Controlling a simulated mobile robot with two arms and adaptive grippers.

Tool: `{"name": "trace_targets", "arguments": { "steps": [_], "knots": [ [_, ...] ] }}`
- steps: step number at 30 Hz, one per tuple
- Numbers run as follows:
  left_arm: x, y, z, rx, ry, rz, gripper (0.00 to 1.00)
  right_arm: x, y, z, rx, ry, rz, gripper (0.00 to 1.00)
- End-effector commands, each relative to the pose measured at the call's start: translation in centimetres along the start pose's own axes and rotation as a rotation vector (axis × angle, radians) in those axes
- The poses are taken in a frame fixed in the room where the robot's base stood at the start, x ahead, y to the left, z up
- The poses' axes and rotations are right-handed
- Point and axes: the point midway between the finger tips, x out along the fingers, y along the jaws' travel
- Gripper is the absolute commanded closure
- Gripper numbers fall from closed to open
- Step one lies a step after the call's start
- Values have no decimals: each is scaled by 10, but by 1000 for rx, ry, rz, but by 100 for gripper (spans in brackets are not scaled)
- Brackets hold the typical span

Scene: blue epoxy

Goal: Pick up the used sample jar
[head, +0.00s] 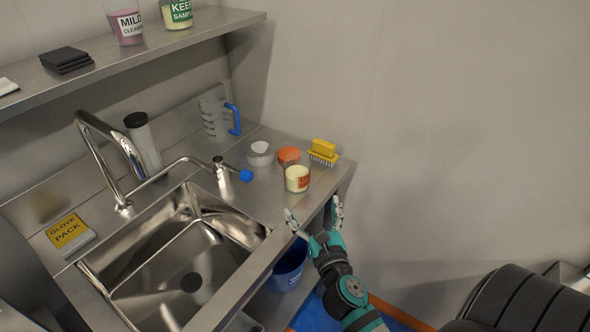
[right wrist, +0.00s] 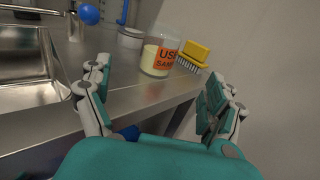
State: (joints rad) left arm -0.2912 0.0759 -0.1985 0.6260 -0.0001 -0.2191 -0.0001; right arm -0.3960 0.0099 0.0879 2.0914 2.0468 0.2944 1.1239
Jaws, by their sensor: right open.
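The used sample jar is a small clear jar (head: 297,178) with pale yellow contents and an orange label. It stands upright on the steel counter near its front right edge. In the right wrist view the jar (right wrist: 159,58) shows its label, partly readable as "US… SAM…", ahead of the fingers. My right gripper (head: 314,215) is open and empty, just in front of the counter edge and short of the jar. Its fingers (right wrist: 165,100) are spread wide in the right wrist view. My left gripper is not in view.
Behind the jar are an orange lid (head: 288,155), a white tub (head: 260,153) and a yellow brush (head: 323,150). A blue-tipped spout (head: 245,175) and the sink (head: 185,255) lie left. A "KEEP SAMPLE" jar (head: 177,12) stands on the shelf. A blue bucket (head: 289,268) sits below.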

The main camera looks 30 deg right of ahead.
Motion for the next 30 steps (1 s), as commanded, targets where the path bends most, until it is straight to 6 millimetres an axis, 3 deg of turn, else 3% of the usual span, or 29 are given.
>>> {"name": "trace_targets", "arguments": {
  "steps": [5,12,23,30],
  "knots": [
    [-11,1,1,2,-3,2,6,38,0,4,-1,-4,1,9],
    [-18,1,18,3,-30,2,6,89,0,3,-2,-3,1,9],
    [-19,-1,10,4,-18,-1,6,122,-1,0,-3,0,0,9],
    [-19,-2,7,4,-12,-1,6,157,-2,-3,-3,-1,0,9]
  ]
}}
